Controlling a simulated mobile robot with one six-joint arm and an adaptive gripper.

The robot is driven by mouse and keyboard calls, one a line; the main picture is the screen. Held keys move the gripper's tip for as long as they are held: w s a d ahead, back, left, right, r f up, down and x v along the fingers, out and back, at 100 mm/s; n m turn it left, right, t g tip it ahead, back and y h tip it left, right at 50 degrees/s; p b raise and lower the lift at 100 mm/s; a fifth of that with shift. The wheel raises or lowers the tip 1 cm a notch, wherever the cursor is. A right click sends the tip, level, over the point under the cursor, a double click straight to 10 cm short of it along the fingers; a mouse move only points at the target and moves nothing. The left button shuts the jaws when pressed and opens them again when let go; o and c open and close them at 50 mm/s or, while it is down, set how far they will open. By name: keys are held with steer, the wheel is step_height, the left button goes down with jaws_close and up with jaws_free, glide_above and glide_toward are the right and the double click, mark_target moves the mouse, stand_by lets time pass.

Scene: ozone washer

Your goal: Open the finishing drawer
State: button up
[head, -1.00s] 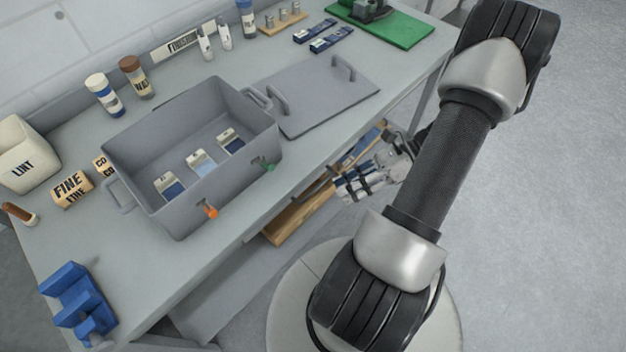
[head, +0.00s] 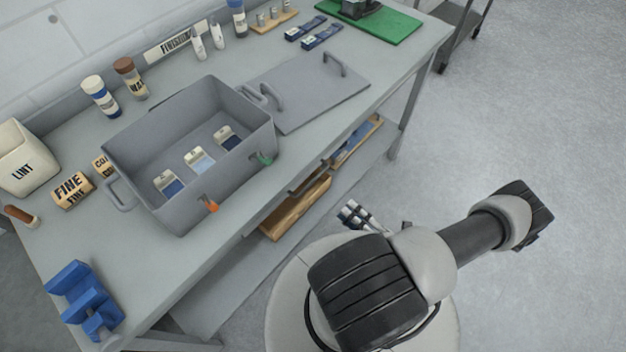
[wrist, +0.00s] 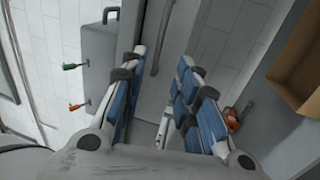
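The workbench drawer's bar handle (head: 310,180) shows as a dark bar below the bench's front edge in the head view. In the wrist view the bar handle (wrist: 164,38) runs along a grey front (wrist: 153,60), beyond and between my fingertips. The drawer looks shut, though the bench top hides most of its front. My gripper (head: 356,214) is in front of the bench, apart from the handle. In the wrist view my gripper (wrist: 160,75) has its two blue-padded fingers spread, with nothing held between them. No label on the drawer can be read.
A grey open bin (head: 190,150) with orange and green valves stands on the bench (head: 235,215), beside its lid (head: 310,90). Wooden trays (head: 297,208) sit below the bench top; a wooden tray (wrist: 298,70) is also in the wrist view. The floor (head: 540,120) at right is clear.

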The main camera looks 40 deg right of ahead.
mark_target(313, 180)
steer(key=b+x, duration=0.1)
steer(key=x, duration=1.3)
steer(key=shift+w+a, duration=0.1)
steer(key=shift+w, duration=0.05)
steer(key=shift+c, duration=0.5)
jaws_close()
